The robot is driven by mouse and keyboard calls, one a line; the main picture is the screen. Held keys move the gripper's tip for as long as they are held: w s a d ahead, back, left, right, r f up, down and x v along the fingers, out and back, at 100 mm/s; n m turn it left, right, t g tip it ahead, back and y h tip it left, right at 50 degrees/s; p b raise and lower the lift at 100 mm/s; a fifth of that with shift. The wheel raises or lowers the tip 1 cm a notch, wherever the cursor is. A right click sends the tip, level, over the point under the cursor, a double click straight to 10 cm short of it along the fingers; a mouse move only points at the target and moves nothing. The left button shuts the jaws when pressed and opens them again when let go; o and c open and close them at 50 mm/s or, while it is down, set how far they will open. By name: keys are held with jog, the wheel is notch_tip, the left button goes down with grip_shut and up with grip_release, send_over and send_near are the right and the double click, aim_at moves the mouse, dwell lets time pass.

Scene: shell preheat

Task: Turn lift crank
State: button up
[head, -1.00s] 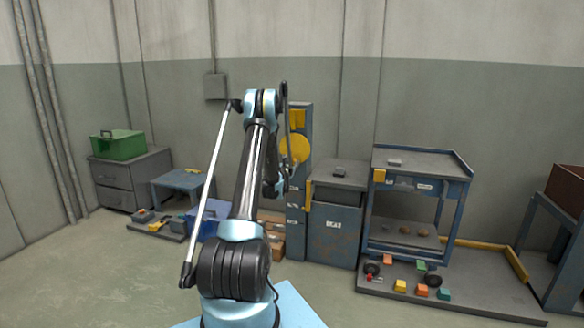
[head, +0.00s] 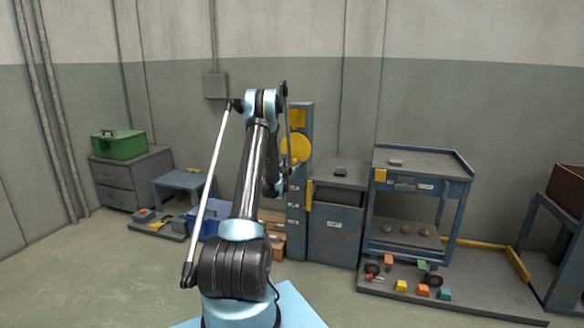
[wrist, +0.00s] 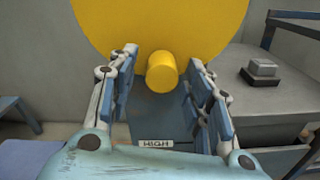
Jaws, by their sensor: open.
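The lift crank is a yellow disc (wrist: 160,25) with a short round yellow knob (wrist: 163,74) sticking out towards me. In the head view the disc (head: 297,150) is on a tall blue post (head: 305,115), partly hidden by my arm. My gripper (wrist: 161,64) is open. In the wrist view its fingers stand left and right of the knob, with a visible gap on each side. I cannot tell how far the knob reaches between them. In the head view the gripper (head: 288,172) is small and dark in front of the post.
A blue-grey cabinet (head: 335,225) with a small dark block (head: 341,169) on top stands right of the post. A blue cart (head: 420,187) is further right. A blue table (head: 180,178) and grey drawers (head: 125,187) stand at left. The floor at front left is clear.

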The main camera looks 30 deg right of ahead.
jog(key=v, duration=1.2)
jog(key=shift+w, duration=0.1)
jog(key=s+a+r+m+g, duration=0.2)
jog(key=s+a+r+m, duration=0.2)
jog(key=a+r+m, duration=0.5)
jog(key=s+a+r+m+g+y, duration=0.35)
jog(key=s+a+r+m, duration=0.2)
jog(key=s+a, duration=0.55)
jog(key=s+a+f+m+g+y, duration=0.1)
jog(key=s+a+f+m+y, duration=0.1)
jog(key=s+a, duration=0.8)
jog(key=s+a+f+m+g+y, duration=0.1)
jog(key=s+a+f+m+y, duration=0.2)
jog(key=s+a, duration=0.7)
jog(key=s+a+f+m+g+y, duration=0.2)
jog(key=s+a+f+y, duration=0.3)
jog(key=s+a, duration=0.6)
jog(key=shift+s+f+m, duration=0.65)
jog(key=shift+s+m, duration=0.1)
jog(key=shift+s, duration=0.45)
